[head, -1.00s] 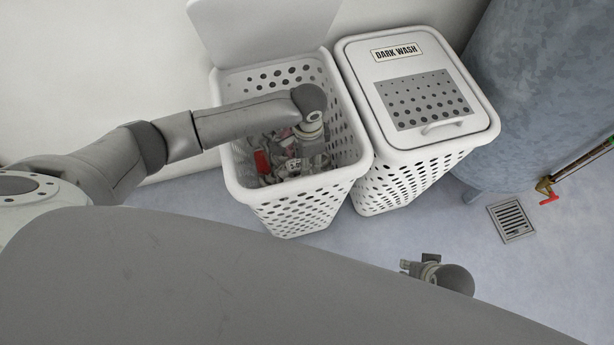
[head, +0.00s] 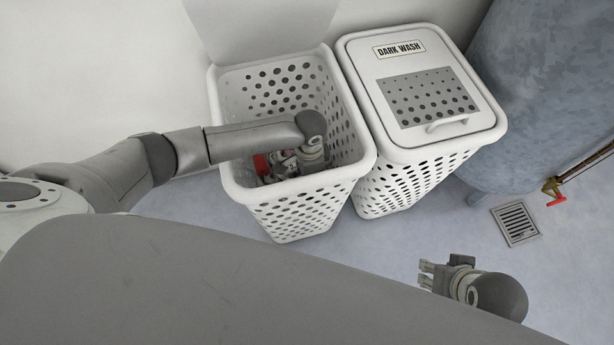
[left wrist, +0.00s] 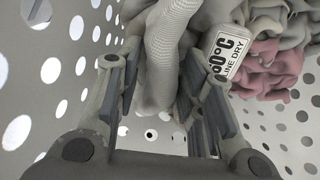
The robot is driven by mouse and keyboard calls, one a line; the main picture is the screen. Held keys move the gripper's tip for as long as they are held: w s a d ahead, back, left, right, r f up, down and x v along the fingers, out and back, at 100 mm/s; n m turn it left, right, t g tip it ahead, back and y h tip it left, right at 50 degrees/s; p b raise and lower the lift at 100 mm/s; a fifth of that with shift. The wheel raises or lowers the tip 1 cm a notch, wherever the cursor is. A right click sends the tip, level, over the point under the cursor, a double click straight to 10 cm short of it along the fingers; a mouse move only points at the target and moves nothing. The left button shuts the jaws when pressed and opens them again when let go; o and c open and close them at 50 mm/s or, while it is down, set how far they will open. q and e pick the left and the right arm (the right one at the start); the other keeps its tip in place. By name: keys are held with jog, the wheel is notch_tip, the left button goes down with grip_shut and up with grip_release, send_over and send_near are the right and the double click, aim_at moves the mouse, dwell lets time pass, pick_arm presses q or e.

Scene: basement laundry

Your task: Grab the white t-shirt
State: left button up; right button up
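My left gripper (left wrist: 152,75) is down inside the open white laundry basket (head: 300,218). Its two fingers stand apart, with pale ribbed cloth (left wrist: 163,50) hanging between them. I cannot tell whether this cloth is the white t-shirt or whether the fingers touch it. Beside the right finger is a white tag (left wrist: 229,55) reading 60°C LINE DRY, by pink cloth (left wrist: 265,68) and more pale cloth. In the head view my arm hides most of the basket's contents. My right gripper (head: 425,275) is open and empty, low above the floor at the lower right.
The basket's perforated walls surround my left gripper, and its lid (head: 262,30) is raised at the back. A closed basket labelled DARK WASH (head: 398,48) stands right beside it. A blue-grey tank (head: 540,80), a red-handled tap (head: 556,200) and a floor drain (head: 516,222) are farther right.

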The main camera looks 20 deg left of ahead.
pick_arm(q)
jog(key=shift+f, duration=0.25)
dwell(0.3)
grip_shut()
